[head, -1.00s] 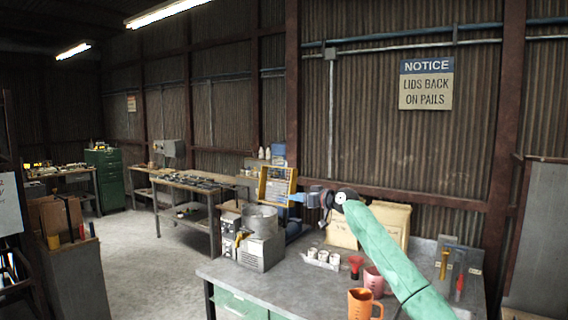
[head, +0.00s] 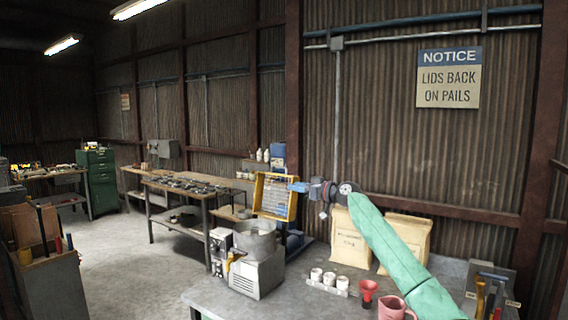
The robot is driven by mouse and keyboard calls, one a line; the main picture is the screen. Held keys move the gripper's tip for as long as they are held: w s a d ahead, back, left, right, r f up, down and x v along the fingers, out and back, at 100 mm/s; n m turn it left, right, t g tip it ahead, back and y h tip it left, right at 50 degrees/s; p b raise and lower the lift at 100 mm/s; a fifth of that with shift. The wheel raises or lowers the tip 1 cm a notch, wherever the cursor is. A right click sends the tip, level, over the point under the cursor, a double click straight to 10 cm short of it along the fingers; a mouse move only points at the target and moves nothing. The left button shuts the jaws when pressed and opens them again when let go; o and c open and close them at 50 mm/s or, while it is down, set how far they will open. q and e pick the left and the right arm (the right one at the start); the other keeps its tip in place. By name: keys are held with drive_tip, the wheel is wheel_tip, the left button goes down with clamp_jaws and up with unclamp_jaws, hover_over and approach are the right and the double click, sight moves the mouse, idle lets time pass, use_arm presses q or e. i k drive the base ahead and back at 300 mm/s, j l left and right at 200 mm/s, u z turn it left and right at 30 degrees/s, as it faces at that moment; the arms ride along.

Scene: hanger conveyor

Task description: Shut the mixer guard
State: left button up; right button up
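The mixer guard (head: 274,196), a yellow frame with a pale wire grid, stands raised, nearly upright, above and behind the mixer bowl. The round grey mixer bowl (head: 254,241) is uncovered on top of its grey metal mixer body (head: 258,276). My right gripper (head: 297,187), with blue fingers, is at the upper right edge of the guard in the picture. Whether it touches the guard, and whether its fingers are open or shut, I cannot tell. My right arm in its green sleeve comes in from the lower right. My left gripper is not in view.
On the grey bench (head: 300,302) are white cups (head: 329,279) in a holder, a red funnel (head: 368,292) and a pink jug (head: 396,308). Paper sacks (head: 350,240) stand behind my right arm. A tool rack (head: 490,285) is at right. Open floor lies left.

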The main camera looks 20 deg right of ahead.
sight(258, 196)
drive_tip(key=i+l, duration=0.3)
drive_tip(key=i, duration=0.25)
drive_tip(key=i+l, duration=0.3)
drive_tip(key=i, duration=0.25)
